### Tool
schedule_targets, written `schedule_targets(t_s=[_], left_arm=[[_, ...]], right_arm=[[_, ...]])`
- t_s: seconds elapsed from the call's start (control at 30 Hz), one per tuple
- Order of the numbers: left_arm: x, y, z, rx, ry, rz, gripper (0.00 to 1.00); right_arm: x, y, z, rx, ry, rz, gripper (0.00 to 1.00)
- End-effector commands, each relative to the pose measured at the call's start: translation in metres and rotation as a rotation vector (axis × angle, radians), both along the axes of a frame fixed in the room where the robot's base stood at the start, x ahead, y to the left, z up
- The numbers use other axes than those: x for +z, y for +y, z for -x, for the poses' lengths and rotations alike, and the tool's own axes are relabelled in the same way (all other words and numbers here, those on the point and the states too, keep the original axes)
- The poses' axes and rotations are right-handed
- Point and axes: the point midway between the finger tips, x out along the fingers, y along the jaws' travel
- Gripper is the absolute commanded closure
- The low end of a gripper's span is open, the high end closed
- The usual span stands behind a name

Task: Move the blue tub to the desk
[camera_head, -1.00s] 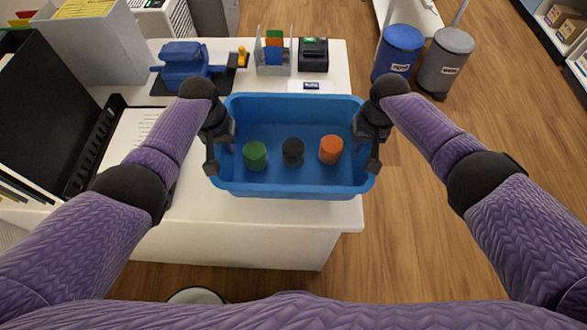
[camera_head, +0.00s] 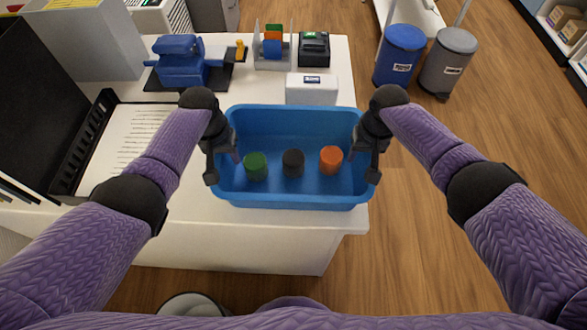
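The blue tub (camera_head: 292,199) is upright and level in the middle of the head view. It holds a green cylinder (camera_head: 256,166), a black cylinder (camera_head: 293,163) and an orange cylinder (camera_head: 330,160) in a row. My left gripper (camera_head: 222,168) is shut on the tub's left wall, and my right gripper (camera_head: 367,168) is shut on its right wall. The tub covers the front right part of the white desk (camera_head: 200,205), with its right end at or past the desk's edge. I cannot tell whether its bottom touches the desk.
Behind the tub stand a white box (camera_head: 311,90), a blue device (camera_head: 181,62), a card holder (camera_head: 273,50) and a black device (camera_head: 314,49). A paper tray (camera_head: 125,145) lies left. Blue (camera_head: 399,55) and grey (camera_head: 446,62) bins stand on the floor at right.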

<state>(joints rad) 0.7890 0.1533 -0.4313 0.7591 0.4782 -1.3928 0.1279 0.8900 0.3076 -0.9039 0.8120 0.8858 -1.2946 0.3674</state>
Motion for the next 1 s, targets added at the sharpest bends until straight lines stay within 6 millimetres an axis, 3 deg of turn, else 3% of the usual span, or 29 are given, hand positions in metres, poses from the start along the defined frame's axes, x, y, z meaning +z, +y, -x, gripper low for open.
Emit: schedule_targets(t_s=[0.17,0.4,0.63,0.77,1.0], left_arm=[[0.028,0.003,0.000,-0.001,-0.005,0.000,0.60],[0.094,0.008,0.001,0.000,-0.004,-0.001,0.60],[0.118,0.010,0.002,0.001,0.000,-0.001,0.60],[0.118,0.010,0.002,0.001,0.001,-0.001,0.60],[0.118,0.010,0.002,0.000,0.000,-0.001,0.60]], right_arm=[[0.000,0.000,0.000,0.000,0.000,0.000,0.60],[0.000,0.000,0.000,0.000,0.000,0.000,0.60],[0.005,0.000,0.000,0.000,-0.002,-0.002,0.60],[0.030,-0.003,0.000,0.003,-0.005,-0.002,0.60],[0.096,-0.008,0.001,0.001,-0.004,0.000,0.60]])
